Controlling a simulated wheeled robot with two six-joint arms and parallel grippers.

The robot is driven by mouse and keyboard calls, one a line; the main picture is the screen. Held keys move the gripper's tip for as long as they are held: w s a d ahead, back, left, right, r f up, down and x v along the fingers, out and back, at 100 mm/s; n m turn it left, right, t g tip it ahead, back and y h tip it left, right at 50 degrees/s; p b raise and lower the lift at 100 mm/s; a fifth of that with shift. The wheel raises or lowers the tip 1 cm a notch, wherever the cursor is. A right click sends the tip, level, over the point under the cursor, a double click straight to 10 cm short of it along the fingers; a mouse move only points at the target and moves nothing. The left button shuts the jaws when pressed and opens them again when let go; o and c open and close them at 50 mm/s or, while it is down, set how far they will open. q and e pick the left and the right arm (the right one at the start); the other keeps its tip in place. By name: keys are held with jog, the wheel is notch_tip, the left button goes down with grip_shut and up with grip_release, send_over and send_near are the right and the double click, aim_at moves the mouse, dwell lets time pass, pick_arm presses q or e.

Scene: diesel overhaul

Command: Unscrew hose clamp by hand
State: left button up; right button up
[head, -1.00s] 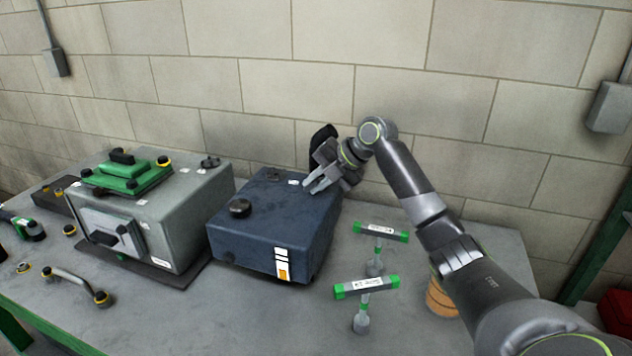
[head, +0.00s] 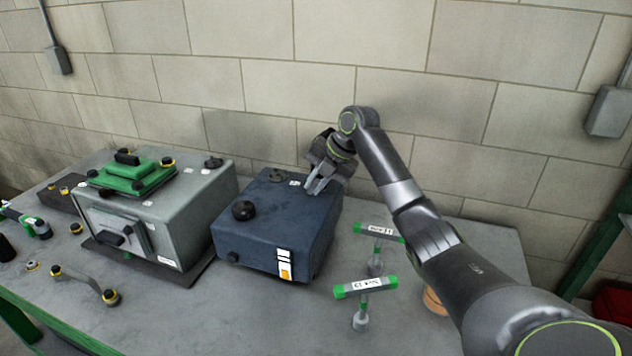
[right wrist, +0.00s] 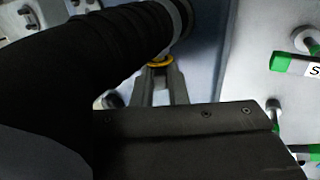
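My right gripper (head: 316,188) is over the back right part of the dark blue box (head: 262,228), fingers pointing down, with a gap between them. In the right wrist view its two fingertips (right wrist: 160,75) are apart, close to a small yellow ring-shaped part (right wrist: 159,62), possibly part of the hose clamp. Whether they touch it cannot be told. A thick black ribbed hose (right wrist: 105,45) runs across the upper left of that view to a grey round fitting. The clamp itself cannot be made out in the head view. My left gripper is out of view.
A grey box (head: 185,215) with a green top part (head: 132,178) stands left of the blue box. Two green-ended T-handle tools (head: 366,287) stand to the right, below my forearm. The front middle bench is clear.

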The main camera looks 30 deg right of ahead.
jog(key=shift+o, duration=0.9)
jog(key=shift+d+r, duration=0.1)
jog(key=shift+r, duration=0.05)
jog(key=b+v, duration=0.2)
jog(key=v, duration=1.5)
